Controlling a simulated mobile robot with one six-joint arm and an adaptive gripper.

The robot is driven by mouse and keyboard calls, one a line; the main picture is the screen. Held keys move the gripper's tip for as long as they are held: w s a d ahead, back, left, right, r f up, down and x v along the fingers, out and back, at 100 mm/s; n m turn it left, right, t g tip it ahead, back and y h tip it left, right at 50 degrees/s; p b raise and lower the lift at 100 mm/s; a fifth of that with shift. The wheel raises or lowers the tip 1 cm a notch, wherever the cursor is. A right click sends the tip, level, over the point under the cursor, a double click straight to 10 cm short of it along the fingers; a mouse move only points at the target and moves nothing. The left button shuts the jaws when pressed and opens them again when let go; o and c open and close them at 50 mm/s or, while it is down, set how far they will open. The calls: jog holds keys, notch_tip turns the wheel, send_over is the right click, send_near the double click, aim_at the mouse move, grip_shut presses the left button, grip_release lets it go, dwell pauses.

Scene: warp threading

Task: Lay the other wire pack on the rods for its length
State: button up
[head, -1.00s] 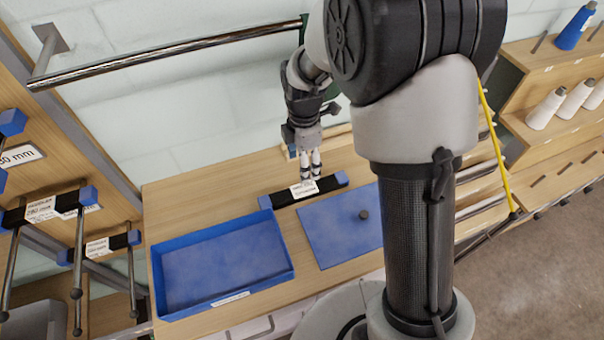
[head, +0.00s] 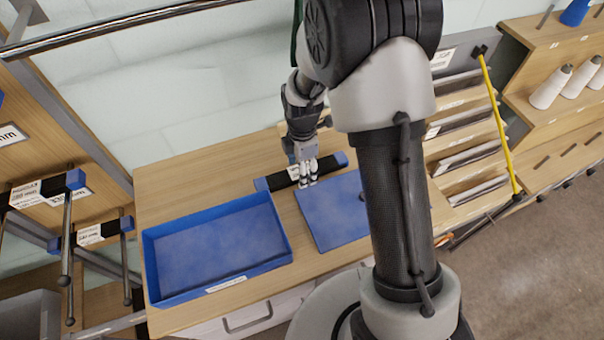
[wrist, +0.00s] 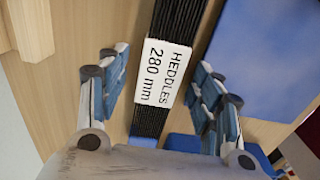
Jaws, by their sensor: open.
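A black wire pack (head: 275,180) with blue ends lies on the wooden table behind the blue mat. In the wrist view the pack (wrist: 150,118) carries a white label reading "HEDDLES 280 mm". My gripper (head: 308,181) is over the middle of the pack, fingers pointing down, and hides part of it in the head view. In the wrist view my gripper (wrist: 163,70) is open, with one finger on either side of the label. Metal rods (head: 66,240) stand out at the left, with labelled, blue-ended packs on or by them; the upper pack (head: 40,192) is partly cut off.
A blue tray (head: 285,222) stands left of the blue mat (head: 325,215) on the table (head: 190,170). A metal rail (head: 110,27) crosses above the table. Shelves with white cones (head: 550,85) and a yellow strap (head: 498,120) are at the right.

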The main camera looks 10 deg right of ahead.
jog(key=shift+r, duration=0.1)
grip_shut()
dwell(0.7)
notch_tip(320, 180, up, 10)
jog(key=p, duration=0.3)
jog(key=s+d+m, duration=0.4)
jog(key=d+m, duration=0.1)
jog(key=m, duration=1.5)
jog(key=shift+d, duration=0.1)
